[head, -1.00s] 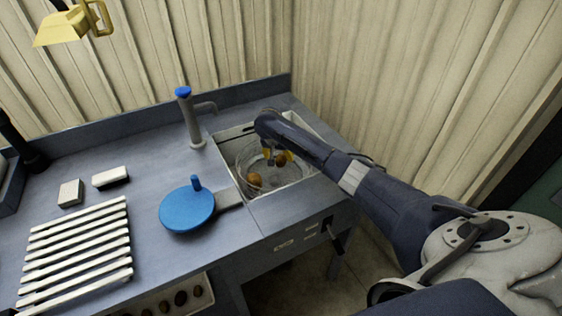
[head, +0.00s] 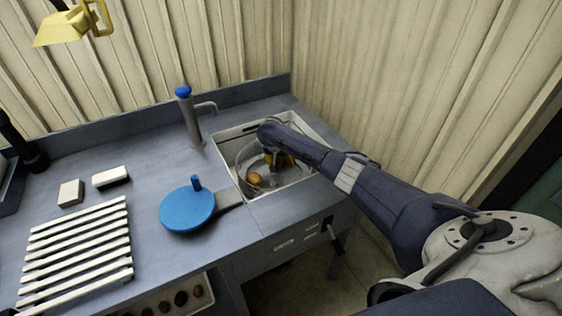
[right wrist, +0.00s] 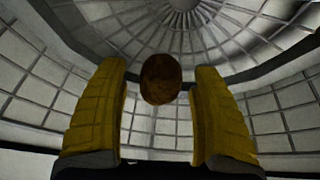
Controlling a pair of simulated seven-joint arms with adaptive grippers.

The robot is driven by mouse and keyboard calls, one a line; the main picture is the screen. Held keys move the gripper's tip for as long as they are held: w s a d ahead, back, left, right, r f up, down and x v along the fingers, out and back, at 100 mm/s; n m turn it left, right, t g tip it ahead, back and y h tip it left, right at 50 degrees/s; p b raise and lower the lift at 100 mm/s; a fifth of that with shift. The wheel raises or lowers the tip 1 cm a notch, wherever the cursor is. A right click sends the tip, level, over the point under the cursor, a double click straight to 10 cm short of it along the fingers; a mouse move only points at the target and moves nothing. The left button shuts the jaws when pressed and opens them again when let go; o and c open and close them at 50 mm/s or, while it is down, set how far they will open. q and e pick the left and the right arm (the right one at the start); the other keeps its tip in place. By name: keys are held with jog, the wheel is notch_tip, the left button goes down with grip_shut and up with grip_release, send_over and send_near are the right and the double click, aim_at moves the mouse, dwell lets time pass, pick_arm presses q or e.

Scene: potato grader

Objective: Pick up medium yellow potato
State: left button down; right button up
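In the head view a yellow-brown potato (head: 254,178) lies in the round wire basket (head: 243,160) inside the sink. My right gripper (head: 280,161) reaches down into the same basket, to the right of that potato. In the right wrist view a dark brown potato (right wrist: 160,79) lies between the tips of the two yellow fingers of my right gripper (right wrist: 158,92). Gaps show on both sides of it, so the fingers are open around it and not closed on it. In the head view the arm and fingers hide most of this second potato. My left gripper is not in view.
The sink (head: 228,133) has a raised white rim close around the basket. A blue-topped tap (head: 192,120) stands behind it. A blue round lid (head: 187,210), a white slatted rack (head: 78,253) and two small blocks are on the counter to the left.

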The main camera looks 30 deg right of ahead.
jog(key=c, duration=1.2)
jog(key=shift+r, duration=0.15)
jog(key=shift+c, duration=0.2)
